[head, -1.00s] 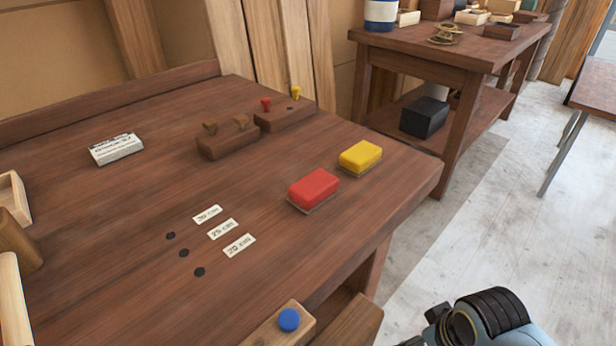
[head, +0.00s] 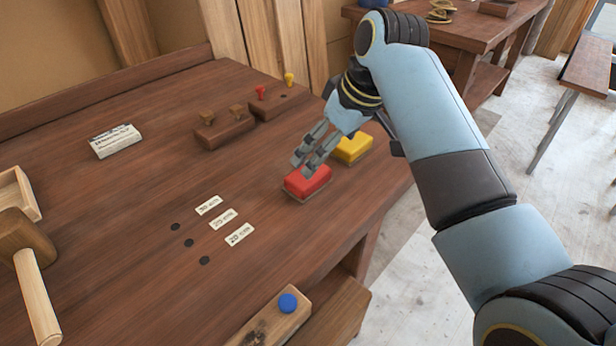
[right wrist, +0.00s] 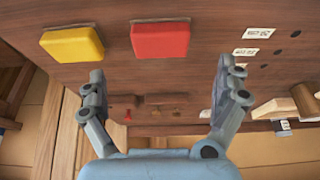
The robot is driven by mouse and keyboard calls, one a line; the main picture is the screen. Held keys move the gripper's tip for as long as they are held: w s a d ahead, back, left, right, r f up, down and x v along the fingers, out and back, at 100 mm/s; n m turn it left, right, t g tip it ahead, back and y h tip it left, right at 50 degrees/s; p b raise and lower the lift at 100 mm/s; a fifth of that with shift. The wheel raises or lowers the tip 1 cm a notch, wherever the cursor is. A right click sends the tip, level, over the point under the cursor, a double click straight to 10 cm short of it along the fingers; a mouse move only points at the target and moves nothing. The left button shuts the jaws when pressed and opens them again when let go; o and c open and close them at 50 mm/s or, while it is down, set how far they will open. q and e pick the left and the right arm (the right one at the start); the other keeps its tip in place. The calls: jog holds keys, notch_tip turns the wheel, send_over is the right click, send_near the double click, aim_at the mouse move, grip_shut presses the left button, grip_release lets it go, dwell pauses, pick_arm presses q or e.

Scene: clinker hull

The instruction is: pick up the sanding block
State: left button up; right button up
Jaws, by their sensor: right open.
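Two blocks that look like sanding blocks, one red (head: 308,184) and one yellow (head: 352,149), lie side by side near the workbench's right edge. Each has a thin, paler layer underneath. My right gripper (head: 303,165) is open and empty, with its fingertips above the red block; contact cannot be told. In the right wrist view, the red block (right wrist: 160,40) shows beyond and between the spread fingers (right wrist: 160,72). The yellow block (right wrist: 72,43) lies to its left, beyond the left finger. My left gripper is not in view.
Wooden holders (head: 224,130) with pegs stand behind the blocks. A white box (head: 115,141) lies at back left, a mallet (head: 36,290) at left. Small labels (head: 224,219) and dark spots lie mid-bench. A wooden piece with a blue knob (head: 288,303) is at the front.

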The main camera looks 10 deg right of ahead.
aim_at(319, 179)
jog(key=x, duration=0.5)
jog(key=shift+w, duration=0.1)
jog(key=x, duration=0.5)
jog(key=shift+w+a+f, duration=0.1)
jog(key=shift+w+a, duration=0.25)
jog(key=c, duration=1)
